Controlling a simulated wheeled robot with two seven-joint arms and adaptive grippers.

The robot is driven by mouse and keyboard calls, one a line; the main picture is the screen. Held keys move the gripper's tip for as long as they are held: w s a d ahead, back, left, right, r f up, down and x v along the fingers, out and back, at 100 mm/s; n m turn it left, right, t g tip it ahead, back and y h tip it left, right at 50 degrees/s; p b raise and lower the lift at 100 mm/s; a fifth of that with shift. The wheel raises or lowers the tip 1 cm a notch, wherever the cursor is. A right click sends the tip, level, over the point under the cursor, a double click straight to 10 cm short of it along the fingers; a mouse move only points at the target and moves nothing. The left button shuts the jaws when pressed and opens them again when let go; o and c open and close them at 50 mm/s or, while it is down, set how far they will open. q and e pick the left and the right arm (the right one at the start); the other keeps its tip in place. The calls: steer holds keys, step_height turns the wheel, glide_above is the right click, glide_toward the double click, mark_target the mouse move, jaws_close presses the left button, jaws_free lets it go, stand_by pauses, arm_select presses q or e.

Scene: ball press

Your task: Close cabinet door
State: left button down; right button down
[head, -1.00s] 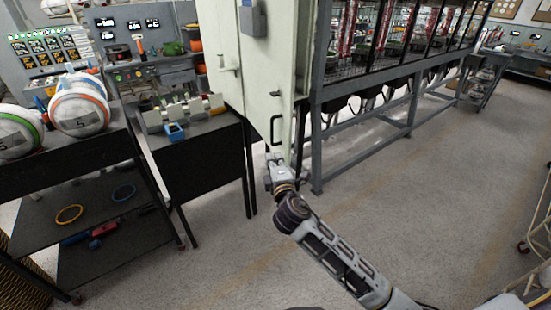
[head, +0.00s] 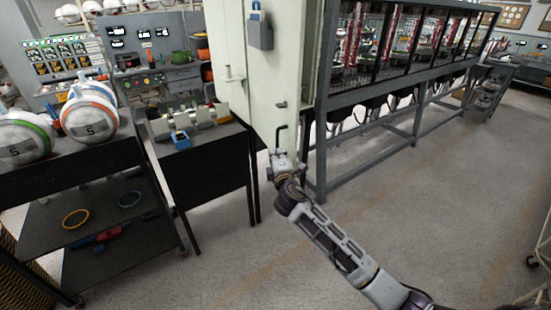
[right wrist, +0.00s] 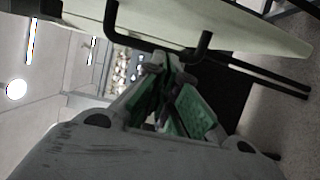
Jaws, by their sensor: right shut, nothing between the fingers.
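The pale green-white cabinet (head: 285,60) stands at the centre of the head view. A black bar handle (head: 280,135) is on its lower part, and the handle also crosses the top of the right wrist view (right wrist: 150,42) on a pale panel (right wrist: 215,22). My right gripper (head: 277,156) is just below the handle in the head view. In the right wrist view its green-padded fingers (right wrist: 168,75) are shut and empty, with their tips close to the handle; contact cannot be told. How far the door stands open is unclear. My left gripper is not in view.
A black table (head: 200,165) with a tool block and a blue part stands left of the cabinet. A grey-framed glass rack (head: 400,90) adjoins on the right.

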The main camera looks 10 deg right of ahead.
mark_target(286, 152)
steer(key=shift+w+d+p, duration=0.15)
steer(key=shift+d+p, duration=0.05)
steer(key=shift+d, duration=0.65)
steer(key=shift+w+d+p, duration=0.1)
steer(key=shift+d+p, duration=0.05)
steer(key=shift+d, duration=0.7)
steer(key=shift+d, duration=0.15)
